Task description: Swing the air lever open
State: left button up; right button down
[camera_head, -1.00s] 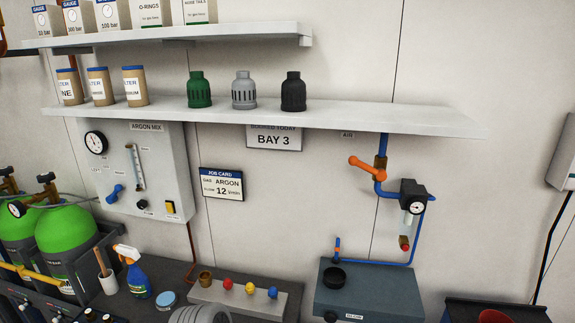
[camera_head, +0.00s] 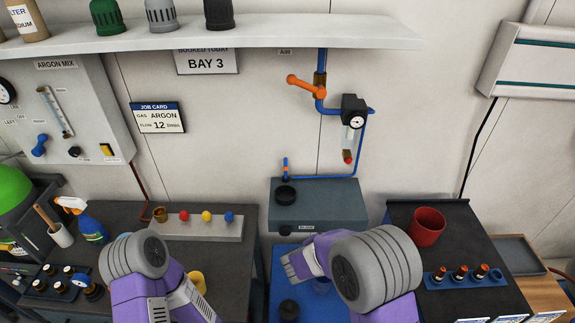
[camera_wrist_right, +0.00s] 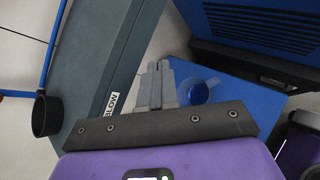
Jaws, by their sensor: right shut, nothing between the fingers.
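The air lever is an orange handle (camera_head: 304,86) on the blue vertical pipe (camera_head: 322,62) under the AIR label. It sticks out to the left from its pivot, across the pipe and tilted slightly up. My right gripper (camera_head: 290,267) is low in front of the grey box marked BLOW, well below the lever and apart from it. In the right wrist view its fingers (camera_wrist_right: 155,85) are together with nothing between them. My left arm shows at the bottom left; its fingers are out of the picture.
A gauge and regulator (camera_head: 353,112) hang right of the lever. The grey blow box (camera_head: 318,204) and its black cup (camera_head: 285,194) stand below. A shelf (camera_head: 280,36) juts out above.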

jog(key=w+a+r+n+t, duration=0.2)
jog(key=w+a+r+t, duration=0.15)
jog(key=r, duration=0.45)
jog(key=w+a+r+n+t, duration=0.2)
jog(key=a+r+t, duration=0.2)
jog(key=r, duration=0.5)
jog(key=n+t+y, duration=0.3)
jog(key=t, duration=0.4)
send_near(307, 85)
jog(key=s+a+f, duration=0.3)
jog(key=a+f, duration=0.3)
jog(key=w+d+r+p, duration=0.2)
jog(key=w+r+p, duration=0.2)
jog(key=w+r, duration=0.4)
jog(key=shift+w+d+r, duration=0.3)
jog(key=shift+w+d, duration=0.1)
jog(key=shift+w, duration=0.3)
